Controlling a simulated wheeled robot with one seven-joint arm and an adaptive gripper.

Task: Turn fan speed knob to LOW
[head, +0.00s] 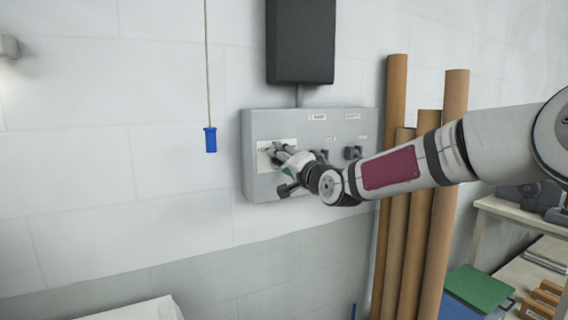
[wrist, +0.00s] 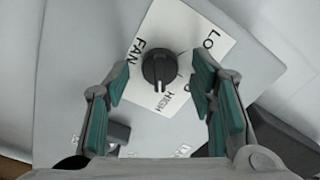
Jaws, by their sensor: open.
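The fan speed knob (wrist: 159,69) is a round black knob with a raised ridge. It sits on a white label plate (wrist: 200,40) marked FAN, LO with its last letter partly hidden, and HIGH. A small light mark shows at the knob's lower end in the wrist view, but I cannot tell surely which setting it points to. My gripper (wrist: 160,76) is open, its two green-padded fingers on either side of the knob with gaps between. In the head view my gripper (head: 284,163) is at the left part of the grey control box (head: 250,128) and hides the knob.
Another black knob (head: 353,152) sits on the right of the box, under small labels. A dark panel (head: 301,40) is above it. A blue pull handle (head: 210,140) hangs on a cord to the left. Tall brown tubes (head: 440,190) stand to the right.

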